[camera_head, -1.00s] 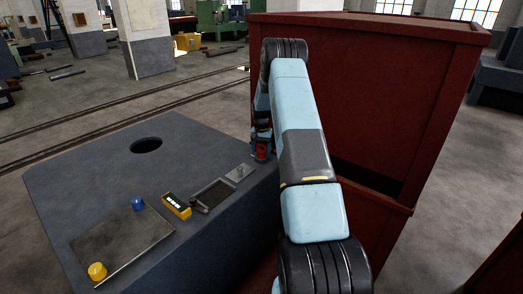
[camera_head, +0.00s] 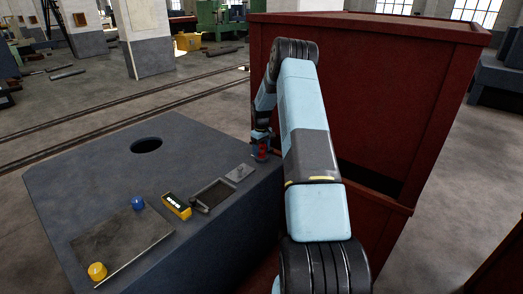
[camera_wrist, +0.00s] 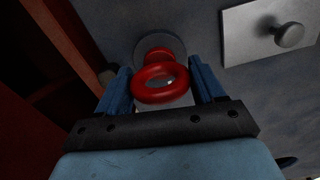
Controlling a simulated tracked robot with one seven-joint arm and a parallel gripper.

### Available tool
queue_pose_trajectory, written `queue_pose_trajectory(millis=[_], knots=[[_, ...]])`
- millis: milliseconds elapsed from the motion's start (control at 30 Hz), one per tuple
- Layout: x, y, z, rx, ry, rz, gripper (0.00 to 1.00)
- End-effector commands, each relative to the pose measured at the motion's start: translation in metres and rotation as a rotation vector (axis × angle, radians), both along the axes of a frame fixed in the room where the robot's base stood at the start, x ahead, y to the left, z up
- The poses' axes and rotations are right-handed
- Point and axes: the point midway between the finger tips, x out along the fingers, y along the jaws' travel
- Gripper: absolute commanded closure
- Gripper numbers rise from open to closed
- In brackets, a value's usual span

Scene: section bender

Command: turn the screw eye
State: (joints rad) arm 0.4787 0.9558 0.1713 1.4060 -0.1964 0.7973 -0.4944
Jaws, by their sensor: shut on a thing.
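The red screw eye (camera_wrist: 160,84) shows its ring in the middle of the wrist view, with a round grey base plate (camera_wrist: 152,45) behind it. My gripper (camera_wrist: 163,75) has its two blue fingers on the left and right of the red ring and is shut on it. In the head view, a small part of the red screw eye (camera_head: 262,152) shows at the right edge of the blue-grey bench. My gripper is above it there, too small to make out clearly.
The bench (camera_head: 95,165) has a round hole, a grey plate with a small knob (camera_head: 240,172), a dark tray, a yellow box (camera_head: 176,206), and a sheet with blue and yellow knobs. A tall dark red cabinet (camera_head: 370,100) stands close at right, beside my arm.

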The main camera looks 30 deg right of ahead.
Motion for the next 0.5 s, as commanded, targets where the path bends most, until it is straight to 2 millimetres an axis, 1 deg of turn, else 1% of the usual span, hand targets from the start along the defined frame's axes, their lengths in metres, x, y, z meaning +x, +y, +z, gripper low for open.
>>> queue_pose_trajectory(millis=[200,500], knots=[[0.0019,-0.0004,0.0019,-0.001,-0.006,0.188,0.62],[0.002,-0.0006,0.002,-0.001,-0.006,0.383,0.62]])
